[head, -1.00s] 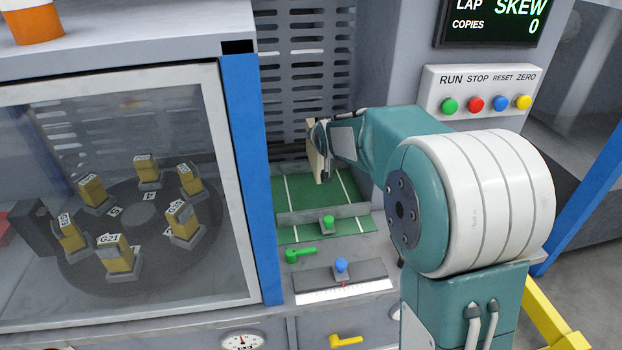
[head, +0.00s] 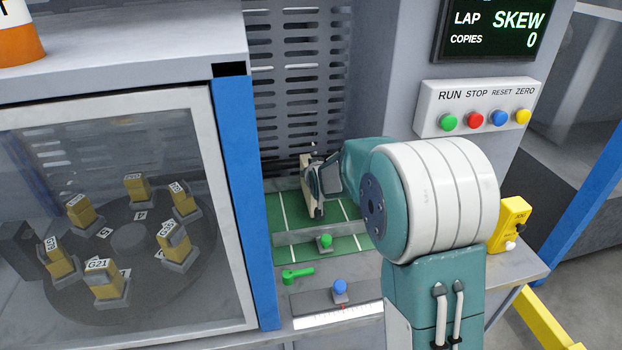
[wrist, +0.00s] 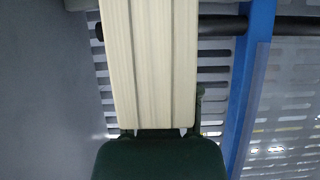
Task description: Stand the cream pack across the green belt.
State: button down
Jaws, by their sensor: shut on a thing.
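The cream pack (wrist: 150,65) fills the middle of the wrist view, its ribbed face towards the camera and its lower end at my gripper (wrist: 157,133). In the head view the cream pack (head: 305,172) is a thin upright slab, partly hidden by my gripper (head: 314,190), which is shut on it. The green belt (head: 283,213) with white cross lines lies just below the pack. I cannot tell whether the pack's lower edge touches the belt.
A grey rail (head: 300,236) with a green knob (head: 325,241) crosses the belt's front. A blue post (head: 243,190) stands left, beside a glass-fronted carousel cabinet. A slotted grey panel (head: 300,85) is behind. A button box (head: 480,107) is at right.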

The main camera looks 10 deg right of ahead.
notch_tip(320, 180, down, 2)
jog(key=shift+c, duration=1.6)
grip_release()
jog(key=s+r+g, duration=0.2)
jog(key=s+r, duration=0.3)
jog(key=s, duration=0.8)
jog(key=s+r+g, duration=0.1)
jog(key=s+r, duration=0.4)
jog(key=s, duration=0.7)
jog(key=s+g, duration=0.3)
jog(key=s, duration=1.3)
jog(key=shift+g, duration=0.3)
jog(key=shift+f, duration=0.1)
